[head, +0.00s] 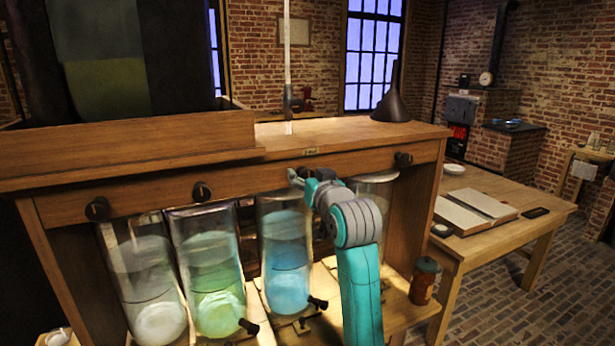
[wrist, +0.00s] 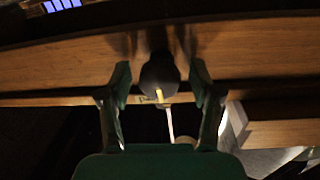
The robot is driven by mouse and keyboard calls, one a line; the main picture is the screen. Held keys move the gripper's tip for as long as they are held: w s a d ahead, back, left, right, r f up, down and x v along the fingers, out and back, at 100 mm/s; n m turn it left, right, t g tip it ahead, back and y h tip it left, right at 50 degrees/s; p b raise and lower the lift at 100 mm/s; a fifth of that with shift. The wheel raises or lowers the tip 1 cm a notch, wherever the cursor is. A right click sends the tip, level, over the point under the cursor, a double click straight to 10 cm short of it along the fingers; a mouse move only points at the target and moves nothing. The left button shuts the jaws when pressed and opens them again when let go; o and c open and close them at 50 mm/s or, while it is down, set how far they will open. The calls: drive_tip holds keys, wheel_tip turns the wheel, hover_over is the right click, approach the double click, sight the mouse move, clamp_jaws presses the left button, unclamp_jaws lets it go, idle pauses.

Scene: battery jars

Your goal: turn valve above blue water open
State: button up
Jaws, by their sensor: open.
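The jar of blue water (head: 286,262) stands in the wooden rack, third from the left in the head view. The valve above it shows in the wrist view as a dark round knob (wrist: 159,76) with a pale yellow pointer mark. In the head view my gripper and arm hide most of that valve. My gripper (head: 302,178) is at the rack's front board, above the blue jar. In the wrist view my gripper (wrist: 160,84) is open, with one finger on each side of the knob. I cannot tell whether the fingers touch it.
Other dark valve knobs sit along the board, at left (head: 97,208), at centre left (head: 202,191) and at right (head: 403,159). A clear jar (head: 131,280) and a green jar (head: 211,270) stand left of the blue one. A black funnel (head: 391,98) stands on top.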

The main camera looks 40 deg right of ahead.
drive_tip(key=c, duration=1.2)
drive_tip(key=shift+o, duration=0.2)
drive_tip(key=n, duration=0.3)
drive_tip(key=shift+n, duration=0.4)
drive_tip(key=n, duration=0.4)
drive_tip(key=shift+a+n+t, duration=0.1)
drive_tip(key=shift+n+t, duration=0.2)
drive_tip(key=shift+n, duration=0.1)
drive_tip(key=n, duration=0.4)
drive_tip(key=shift+n, duration=0.4)
drive_tip(key=shift+f+n+y, duration=0.1)
drive_tip(key=shift+n+y, duration=0.4)
drive_tip(key=shift+n, duration=1.8)
